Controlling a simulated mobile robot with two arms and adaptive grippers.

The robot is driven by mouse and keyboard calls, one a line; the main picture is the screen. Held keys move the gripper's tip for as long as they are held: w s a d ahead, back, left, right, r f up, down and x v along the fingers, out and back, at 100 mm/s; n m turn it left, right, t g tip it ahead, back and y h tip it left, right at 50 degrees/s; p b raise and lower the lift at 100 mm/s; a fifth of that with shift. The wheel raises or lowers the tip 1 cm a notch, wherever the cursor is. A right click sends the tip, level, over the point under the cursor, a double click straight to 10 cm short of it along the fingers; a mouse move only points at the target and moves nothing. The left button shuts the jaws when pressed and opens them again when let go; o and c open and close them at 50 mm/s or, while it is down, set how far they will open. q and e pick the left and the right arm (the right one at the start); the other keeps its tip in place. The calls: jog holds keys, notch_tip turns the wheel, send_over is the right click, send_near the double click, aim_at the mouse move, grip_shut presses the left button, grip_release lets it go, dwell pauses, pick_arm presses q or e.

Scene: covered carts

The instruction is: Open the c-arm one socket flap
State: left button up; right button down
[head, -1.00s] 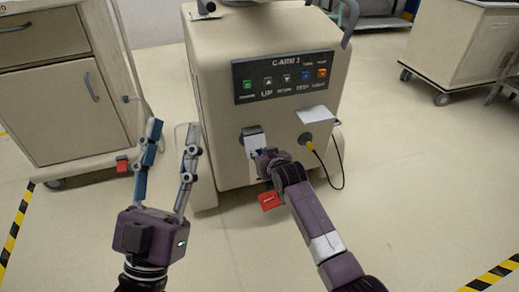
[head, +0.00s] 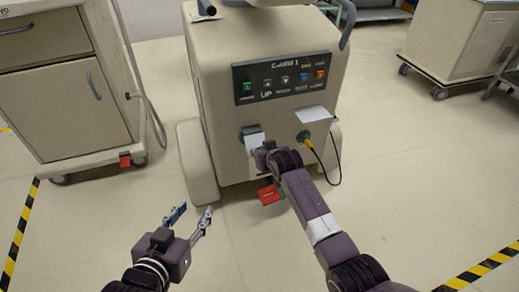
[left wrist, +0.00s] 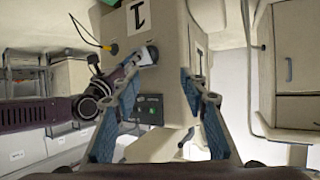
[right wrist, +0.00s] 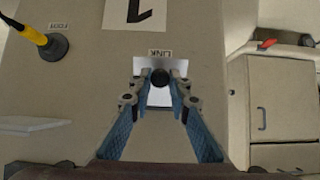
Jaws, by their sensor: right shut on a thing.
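The c-arm one cart (head: 225,165) is a beige cabinet with a dark button panel (head: 284,78). Its left socket has a pale flap (head: 254,142); in the right wrist view the flap (right wrist: 158,98) is by an upside-down LINK label. My right gripper (right wrist: 160,80) is shut on the flap, a dark round part showing between its fingertips. In the head view my right gripper (head: 265,157) partly hides flap and socket, so how far the flap is swung I cannot tell. My left gripper (head: 193,212) is open and empty, low in front of the cart's left side.
A red tag (head: 269,195) hangs below my right gripper. A drawer cart (head: 65,105) stands left, another cart (head: 460,55) back right. Floor at right is clear.

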dwell(0.3)
jog(key=c, duration=1.8)
grip_release()
jog(key=v, duration=1.2)
jog(key=shift+w, duration=0.1)
